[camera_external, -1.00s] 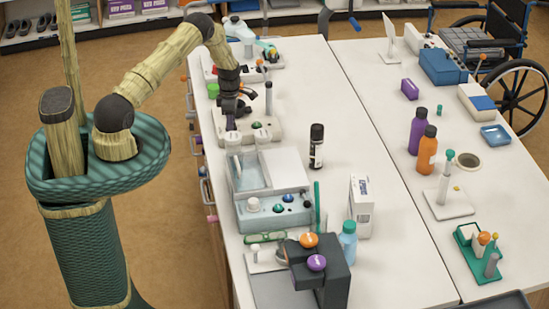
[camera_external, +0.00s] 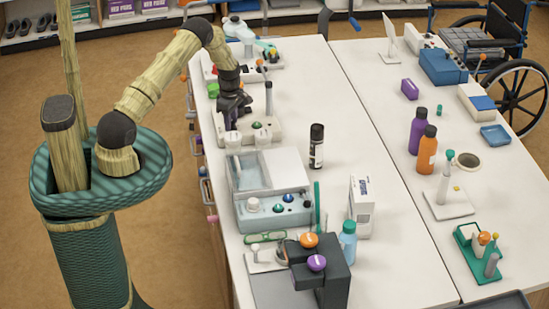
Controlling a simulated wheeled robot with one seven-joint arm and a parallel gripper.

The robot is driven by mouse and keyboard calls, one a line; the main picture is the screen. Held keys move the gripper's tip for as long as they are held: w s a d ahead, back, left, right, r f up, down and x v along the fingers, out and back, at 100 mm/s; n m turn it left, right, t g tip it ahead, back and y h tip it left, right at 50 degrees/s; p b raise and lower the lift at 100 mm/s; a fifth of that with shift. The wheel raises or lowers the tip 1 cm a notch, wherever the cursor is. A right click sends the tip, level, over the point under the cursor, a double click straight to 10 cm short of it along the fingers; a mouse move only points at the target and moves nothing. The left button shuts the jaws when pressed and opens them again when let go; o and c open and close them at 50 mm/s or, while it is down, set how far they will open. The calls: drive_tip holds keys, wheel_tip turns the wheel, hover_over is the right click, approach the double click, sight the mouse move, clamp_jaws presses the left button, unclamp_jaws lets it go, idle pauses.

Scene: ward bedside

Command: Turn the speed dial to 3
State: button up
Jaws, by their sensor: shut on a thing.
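My gripper (camera_external: 234,112) is at the back left of the near table, its fingers pointing down over a pale, low device (camera_external: 276,129) with several small knobs and a grey upright post (camera_external: 269,97). The fingers are close together at the device's left rear part and look shut on a small knob there, which I take for the speed dial. The fingers hide most of it. Its marks and pointer cannot be read at this size. A green knob (camera_external: 257,125) on the same device stands clear, to the right of the fingers.
A grey-blue bath-like device (camera_external: 272,217) with knobs stands in front. A black spray can (camera_external: 316,147) and a white carton (camera_external: 361,206) stand to the right. Another device with a bottle (camera_external: 239,29) is behind. Bare table lies right of the can.

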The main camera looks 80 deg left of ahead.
drive_tip(key=m+b, duration=0.3)
drive_tip(key=m, duration=0.1)
drive_tip(key=shift+a+f+m+b, duration=0.1)
drive_tip(key=shift+f+m+b, duration=0.05)
drive_tip(key=shift+m+b, duration=0.2)
drive_tip(key=m+b, duration=0.2)
drive_tip(key=m, duration=0.1)
drive_tip(key=shift+m, duration=0.25)
drive_tip(key=m+b, duration=0.2)
drive_tip(key=m, duration=0.2)
drive_tip(key=shift+m, duration=0.3)
drive_tip(key=m, duration=0.1)
drive_tip(key=m+b, duration=0.1)
drive_tip(key=m, duration=0.1)
drive_tip(key=shift+r+m+b, duration=0.2)
drive_tip(key=shift+m+b, duration=0.1)
drive_tip(key=m, duration=0.3)
drive_tip(key=shift+m+b, duration=0.3)
drive_tip(key=shift+b, duration=0.05)
drive_tip(key=m, duration=0.3)
drive_tip(key=shift+w+r+m, duration=0.1)
drive_tip(key=shift+m, duration=0.2)
drive_tip(key=m, duration=0.3)
drive_tip(key=shift+m, duration=2.3)
